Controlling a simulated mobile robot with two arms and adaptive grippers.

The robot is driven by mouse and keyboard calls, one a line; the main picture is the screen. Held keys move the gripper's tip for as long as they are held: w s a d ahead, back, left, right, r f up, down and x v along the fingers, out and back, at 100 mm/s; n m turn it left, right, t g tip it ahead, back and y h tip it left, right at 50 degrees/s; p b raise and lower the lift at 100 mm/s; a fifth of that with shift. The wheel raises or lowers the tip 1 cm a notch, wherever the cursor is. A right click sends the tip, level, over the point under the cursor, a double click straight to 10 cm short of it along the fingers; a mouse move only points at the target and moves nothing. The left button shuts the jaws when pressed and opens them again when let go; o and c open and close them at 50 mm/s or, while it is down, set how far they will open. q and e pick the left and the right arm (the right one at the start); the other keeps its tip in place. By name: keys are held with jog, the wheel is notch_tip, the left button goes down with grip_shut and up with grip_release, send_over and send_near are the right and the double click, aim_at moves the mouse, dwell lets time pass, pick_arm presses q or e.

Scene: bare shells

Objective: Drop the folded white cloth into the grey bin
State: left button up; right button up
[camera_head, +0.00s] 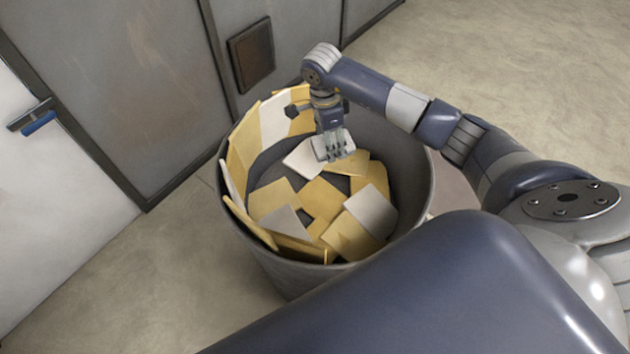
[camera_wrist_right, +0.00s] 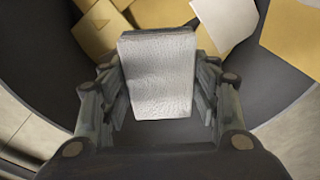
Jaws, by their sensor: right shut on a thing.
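The grey bin (camera_head: 290,277) is large and round and stands on the floor, with many yellow and white flat pieces inside. My right gripper (camera_head: 336,158) reaches down over the bin's opening. It is shut on the folded white cloth (camera_head: 325,149). In the right wrist view the cloth (camera_wrist_right: 157,75) is a textured white block between the fingers of the gripper (camera_wrist_right: 157,100). The bin's dark inner wall (camera_wrist_right: 45,60) surrounds it there. I cannot tell whether the cloth touches the pieces below. My left gripper is not in view.
Yellow pieces (camera_head: 272,198) and white pieces (camera_head: 372,210) lie in the bin; several stand against its left wall. A grey wall with a door (camera_head: 120,80) is behind it. A blue-handled item (camera_head: 38,123) is on the white panel at left. Floor is clear at left.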

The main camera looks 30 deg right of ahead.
jog(key=shift+f, duration=0.55)
notch_tip(320, 180, down, 3)
jog(key=shift+s+b, duration=0.1)
jog(key=shift+b, duration=1.05)
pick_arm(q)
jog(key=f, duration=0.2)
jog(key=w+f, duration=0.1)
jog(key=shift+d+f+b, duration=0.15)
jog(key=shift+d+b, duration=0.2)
pick_arm(e)
jog(key=shift+f, duration=0.65)
jog(key=o, duration=1.1)
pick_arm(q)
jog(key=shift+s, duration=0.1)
